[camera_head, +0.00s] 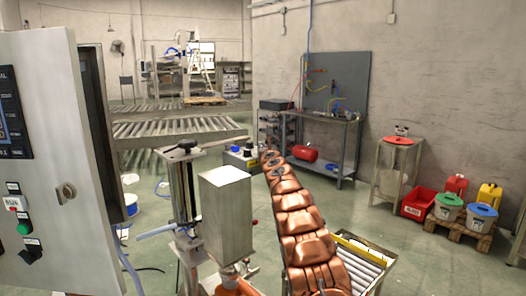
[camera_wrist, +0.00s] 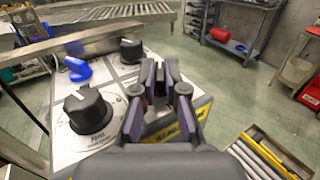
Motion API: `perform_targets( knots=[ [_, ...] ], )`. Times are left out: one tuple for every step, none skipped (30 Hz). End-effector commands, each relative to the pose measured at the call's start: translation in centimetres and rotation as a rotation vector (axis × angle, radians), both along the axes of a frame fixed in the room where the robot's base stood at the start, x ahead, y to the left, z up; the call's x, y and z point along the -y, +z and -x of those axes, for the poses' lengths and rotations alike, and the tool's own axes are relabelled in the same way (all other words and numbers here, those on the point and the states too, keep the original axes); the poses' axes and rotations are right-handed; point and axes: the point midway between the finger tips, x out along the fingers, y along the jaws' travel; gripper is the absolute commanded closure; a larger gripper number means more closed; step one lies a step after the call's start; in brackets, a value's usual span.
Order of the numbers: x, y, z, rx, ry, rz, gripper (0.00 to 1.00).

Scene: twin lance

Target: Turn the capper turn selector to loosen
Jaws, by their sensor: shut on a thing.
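A pale control box (camera_wrist: 66,143) with a yellow front fills the left and middle of the wrist view. It carries a large black knob (camera_wrist: 88,108), a blue knob (camera_wrist: 77,69) and a smaller black knob (camera_wrist: 130,50). My gripper (camera_wrist: 160,84) is over the right part of the box, its purple-padded fingers shut on a small dark knob, mostly hidden between them. I cannot read which label belongs to the gripped knob or which way it points. In the head view the control box (camera_head: 238,160) is small and my gripper (camera_head: 270,157) is beside its right end.
A grey cabinet (camera_head: 45,180) with buttons stands close at the left. A metal post machine (camera_head: 228,210) stands in front of the control box. A roller conveyor (camera_head: 365,265) lies right of my arm. Red and yellow containers stand at the right wall.

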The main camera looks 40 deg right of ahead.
Motion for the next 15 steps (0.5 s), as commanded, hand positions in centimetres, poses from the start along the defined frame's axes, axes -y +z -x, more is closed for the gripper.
perform_targets(
  knots=[
    [-0.03, -0.16, -0.04, -0.002, 0.001, -0.001, 1.0],
    [-0.03, -0.16, -0.04, -0.002, 0.001, -0.001, 1.0],
    [-0.03, -0.16, -0.04, -0.002, 0.001, -0.001, 1.0],
    [-0.03, -0.15, -0.04, -0.002, 0.001, -0.001, 1.0],
    [-0.02, -0.16, -0.04, -0.002, 0.001, -0.001, 1.0],
    [-0.02, -0.16, -0.04, -0.002, 0.001, -0.001, 1.0],
    [-0.02, -0.17, -0.04, -0.002, 0.001, -0.001, 1.0],
    [-0.01, -0.16, -0.03, -0.002, 0.001, -0.001, 0.86],
    [-0.01, -0.15, -0.03, -0.002, 0.001, -0.001, 0.81],
    [-0.01, -0.14, -0.03, -0.002, 0.001, -0.001, 0.78],
    [0.01, -0.14, -0.01, -0.002, 0.001, -0.001, 0.75],
    [0.01, -0.11, 0.0, -0.002, 0.001, -0.001, 0.71],
    [0.03, -0.11, 0.01, -0.002, 0.001, -0.001, 0.68],
    [0.03, -0.1, 0.01, -0.001, 0.001, -0.001, 0.65],
    [0.05, -0.1, 0.02, -0.001, 0.0, -0.001, 0.64]
  ],
)
